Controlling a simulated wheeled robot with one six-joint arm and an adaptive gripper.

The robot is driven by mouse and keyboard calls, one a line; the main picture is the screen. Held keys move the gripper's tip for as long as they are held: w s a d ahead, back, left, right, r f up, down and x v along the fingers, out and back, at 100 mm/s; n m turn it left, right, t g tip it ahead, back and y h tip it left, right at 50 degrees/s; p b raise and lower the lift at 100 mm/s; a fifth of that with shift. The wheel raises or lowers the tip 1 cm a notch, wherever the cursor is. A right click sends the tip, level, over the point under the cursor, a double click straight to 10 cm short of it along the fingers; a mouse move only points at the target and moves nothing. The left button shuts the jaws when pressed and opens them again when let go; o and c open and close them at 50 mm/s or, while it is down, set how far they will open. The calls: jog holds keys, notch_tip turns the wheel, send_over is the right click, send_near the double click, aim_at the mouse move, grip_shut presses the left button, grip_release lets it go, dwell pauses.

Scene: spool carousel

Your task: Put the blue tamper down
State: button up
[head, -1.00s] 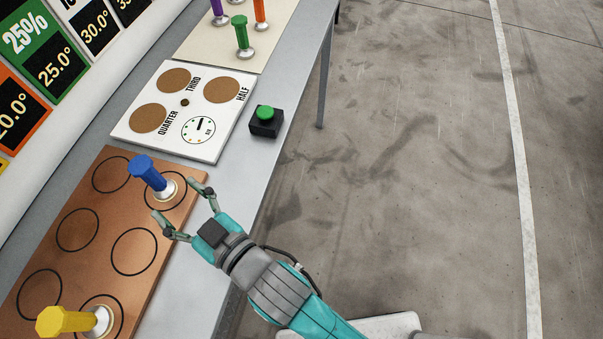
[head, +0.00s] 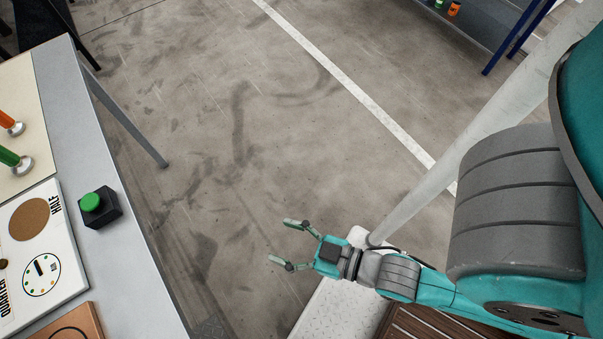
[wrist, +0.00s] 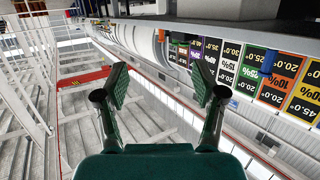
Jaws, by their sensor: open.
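My gripper (head: 284,243) is open and empty in the head view. It is over the floor, right of the grey table (head: 110,245) and well apart from it. Its two open fingers also show in the wrist view (wrist: 160,88), with nothing between them. The blue tamper is out of the head view now. A small blue upright shape (wrist: 268,63) in the wrist view, in front of the signs, may be it, but I cannot be sure. Only a corner of the brown board (head: 78,324) with black rings shows at the lower left.
A black box with a green button (head: 92,203) sits near the table's edge. Beside it are the white dial panel (head: 70,275) and a cream board (head: 25,110) with green and orange tampers. Open floor lies right of the table. A blue-legged shelf (head: 480,25) stands far right.

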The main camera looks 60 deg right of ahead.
jog(key=s+d+m+h, duration=0.1)
jog(key=s+d, duration=0.1)
jog(key=s, duration=0.2)
jog(key=s+d+r+m+h, duration=0.1)
jog(key=s+d+h, duration=0.1)
jog(key=s, duration=0.3)
jog(key=shift+d, duration=0.25)
dwell(0.8)
